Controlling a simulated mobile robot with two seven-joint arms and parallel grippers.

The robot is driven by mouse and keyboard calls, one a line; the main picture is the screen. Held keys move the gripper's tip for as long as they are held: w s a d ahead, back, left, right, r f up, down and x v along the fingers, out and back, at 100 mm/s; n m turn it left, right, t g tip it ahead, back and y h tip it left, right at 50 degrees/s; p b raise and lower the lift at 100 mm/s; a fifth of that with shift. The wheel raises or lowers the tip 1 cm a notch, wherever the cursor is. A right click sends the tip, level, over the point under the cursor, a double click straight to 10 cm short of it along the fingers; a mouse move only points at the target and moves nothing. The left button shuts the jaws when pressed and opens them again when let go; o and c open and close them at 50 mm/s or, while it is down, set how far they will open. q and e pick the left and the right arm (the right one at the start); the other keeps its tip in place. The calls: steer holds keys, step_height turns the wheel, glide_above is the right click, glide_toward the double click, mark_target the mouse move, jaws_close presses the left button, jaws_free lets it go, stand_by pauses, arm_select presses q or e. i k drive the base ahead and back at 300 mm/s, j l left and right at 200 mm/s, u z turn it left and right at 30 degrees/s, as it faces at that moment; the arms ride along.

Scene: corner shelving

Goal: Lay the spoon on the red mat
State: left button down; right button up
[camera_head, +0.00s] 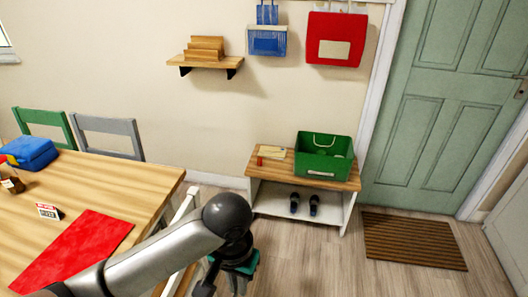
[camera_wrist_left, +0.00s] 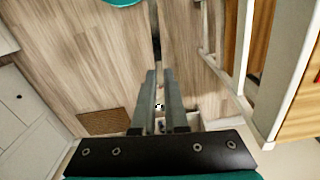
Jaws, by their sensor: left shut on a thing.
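The red mat (camera_head: 75,250) lies flat on the wooden table (camera_head: 105,187) at the left of the head view, and its top is bare. My left gripper (camera_wrist_left: 158,74) is over the floor to the right of the table, apart from the mat. In the left wrist view its two fingers are close together, shut on a thin dark thing (camera_wrist_left: 156,45) that sticks out past the tips. This appears to be the spoon, though its bowl cannot be made out. My right gripper is in neither view.
A blue box (camera_head: 30,152) and a small sign (camera_head: 48,211) stand on the table. Green (camera_head: 45,120) and grey (camera_head: 108,127) chairs are behind it. A low bench (camera_head: 345,200) with a green crate (camera_head: 323,158) stands by the wall. A brown doormat (camera_head: 413,240) lies right.

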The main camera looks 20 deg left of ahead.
mark_target(97, 229)
steer(key=i+j+u, duration=0.1)
steer(key=i+u, duration=0.15)
steer(key=u, duration=0.25)
steer(key=i+u, duration=0.2)
steer(key=u, duration=0.25)
steer(key=i+u, duration=0.25)
steer(key=u, duration=0.25)
